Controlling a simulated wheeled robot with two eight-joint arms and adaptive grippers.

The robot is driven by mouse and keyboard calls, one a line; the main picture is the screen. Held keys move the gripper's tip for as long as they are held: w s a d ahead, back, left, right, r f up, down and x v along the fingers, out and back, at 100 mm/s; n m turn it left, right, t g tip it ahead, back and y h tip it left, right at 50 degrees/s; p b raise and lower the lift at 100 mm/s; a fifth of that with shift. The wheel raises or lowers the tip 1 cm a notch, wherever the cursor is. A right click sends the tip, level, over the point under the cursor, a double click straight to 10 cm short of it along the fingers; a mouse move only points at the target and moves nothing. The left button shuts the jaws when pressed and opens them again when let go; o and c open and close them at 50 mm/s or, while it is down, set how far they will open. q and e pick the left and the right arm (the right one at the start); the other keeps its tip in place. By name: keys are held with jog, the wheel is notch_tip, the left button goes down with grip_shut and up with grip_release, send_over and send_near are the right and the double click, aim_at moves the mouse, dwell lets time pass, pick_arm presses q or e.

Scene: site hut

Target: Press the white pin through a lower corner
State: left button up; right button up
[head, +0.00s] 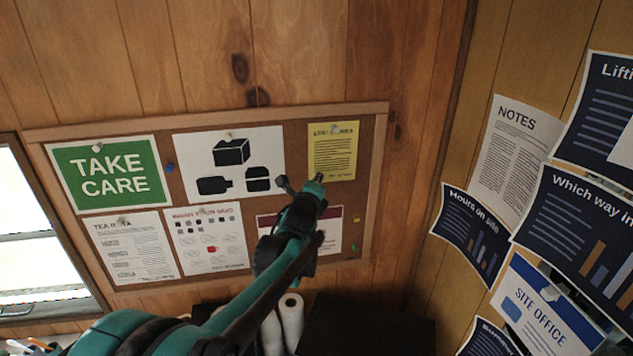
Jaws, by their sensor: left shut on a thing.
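My left gripper (304,188) reaches up from below to the cork board (299,136). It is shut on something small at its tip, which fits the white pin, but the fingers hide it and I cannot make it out. The tip is in front of the lower left corner of a yellow sheet (333,155); I cannot tell whether it touches. The yellow sheet hangs upright with a pale pin at its top edge. My right gripper is not in view.
The board also holds a green TAKE CARE sheet (110,173), a sheet with black shapes (215,155), two lower white sheets and a red-headed sheet (333,222) partly behind my arm. Loose pins, blue (169,168) and green, sit in bare cork. Posters cover the right wall.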

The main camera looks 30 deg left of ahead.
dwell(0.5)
pick_arm(q)
jog(key=o, duration=0.8)
jog(key=shift+c, duration=0.2)
jog(key=shift+s, duration=0.1)
jog(key=v, duration=1.1)
jog(key=shift+s, duration=0.35)
jog(key=shift+d, duration=0.1)
